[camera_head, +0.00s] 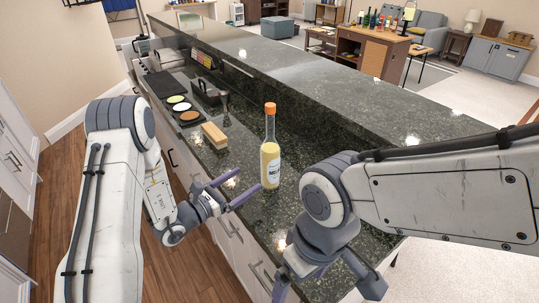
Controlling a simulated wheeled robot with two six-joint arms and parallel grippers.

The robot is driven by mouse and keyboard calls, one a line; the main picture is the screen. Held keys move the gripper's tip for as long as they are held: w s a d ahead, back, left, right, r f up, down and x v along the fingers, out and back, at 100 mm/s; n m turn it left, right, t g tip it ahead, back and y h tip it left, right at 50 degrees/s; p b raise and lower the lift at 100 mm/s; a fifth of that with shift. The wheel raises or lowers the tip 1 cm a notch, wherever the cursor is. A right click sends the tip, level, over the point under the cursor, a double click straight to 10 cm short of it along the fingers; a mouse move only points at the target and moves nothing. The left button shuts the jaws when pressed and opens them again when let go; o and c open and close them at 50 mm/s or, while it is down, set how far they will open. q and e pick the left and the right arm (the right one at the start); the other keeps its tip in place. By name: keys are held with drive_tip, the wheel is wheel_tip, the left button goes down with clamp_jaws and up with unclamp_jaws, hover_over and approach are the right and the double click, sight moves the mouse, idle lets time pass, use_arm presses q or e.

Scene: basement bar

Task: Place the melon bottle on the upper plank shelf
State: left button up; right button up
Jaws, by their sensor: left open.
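The melon bottle (270,165) stands upright on the dark granite counter. It holds pale yellow liquid and has an orange cap and a light label. My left gripper (246,181) is open and empty, just left of the bottle's lower body, with its fingers pointing towards it. A small gap seems to show between the fingertips and the glass. My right gripper (300,284) is low at the bottom of the view, over the counter's near edge; its fingertips are partly cut off. I cannot make out for sure which thing is the upper plank shelf.
A wooden block or brush (214,135), a dark jigger-like piece (225,108) and a dark tray with coloured discs (180,106) are farther along the counter (240,150). A raised bar ledge (300,75) runs behind the bottle. More bottles (372,20) stand on a far wooden cabinet.

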sight(263, 168)
use_arm(q)
drive_tip(key=p+x, duration=0.1)
drive_tip(key=x, duration=0.3)
drive_tip(key=shift+w+d, duration=0.1)
drive_tip(key=shift+d, duration=0.1)
drive_tip(key=x, duration=0.1)
drive_tip(key=p+x, duration=0.2)
drive_tip(key=x, duration=0.1)
drive_tip(key=shift+d+r, duration=0.15)
drive_tip(key=shift+r, duration=0.15)
drive_tip(key=shift+w+d+f, duration=0.1)
drive_tip(key=shift+w+d, duration=0.2)
drive_tip(key=shift+w, duration=0.05)
clamp_jaws()
